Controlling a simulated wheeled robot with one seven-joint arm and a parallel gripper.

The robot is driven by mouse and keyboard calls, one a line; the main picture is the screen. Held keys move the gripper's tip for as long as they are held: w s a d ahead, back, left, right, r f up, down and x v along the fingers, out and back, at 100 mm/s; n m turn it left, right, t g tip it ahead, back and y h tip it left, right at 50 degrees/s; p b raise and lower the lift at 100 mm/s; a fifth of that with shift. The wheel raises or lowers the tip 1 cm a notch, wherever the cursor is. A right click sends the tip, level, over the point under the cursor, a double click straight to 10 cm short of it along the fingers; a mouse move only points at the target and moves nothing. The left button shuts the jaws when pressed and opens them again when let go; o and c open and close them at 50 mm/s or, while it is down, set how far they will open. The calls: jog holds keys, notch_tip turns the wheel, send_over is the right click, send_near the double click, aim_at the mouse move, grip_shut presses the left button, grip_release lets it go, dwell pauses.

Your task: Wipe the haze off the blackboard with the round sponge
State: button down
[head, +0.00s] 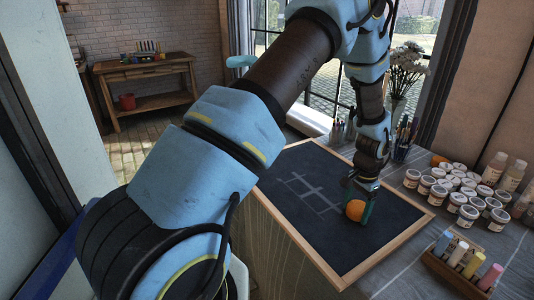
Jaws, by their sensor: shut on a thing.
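The blackboard (345,247) lies flat on the table in a light wooden frame. Pale grey lines and a faint haze (312,190) show on its middle left part. The round orange sponge (355,210) is between the fingers of my gripper (361,208), over the right half of the blackboard. My gripper points down and is shut on the sponge. The sponge looks at or just above the board surface; I cannot tell whether it touches.
Several paint jars (468,190) and bottles (494,168) stand to the right of the board. Cups of brushes (402,150) and a flower vase (398,105) stand behind. The board's surface is clear of objects.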

aim_at(356, 206)
jog(key=r, duration=0.3)
jog(key=shift+w+r, duration=0.1)
jog(key=shift+w, duration=0.15)
jog(key=shift+s+a+r+p, duration=0.15)
jog(key=shift+r+p, duration=0.15)
jog(key=shift+p, duration=0.2)
jog(key=shift+r+p, duration=1.4)
jog(key=shift+r, duration=0.8)
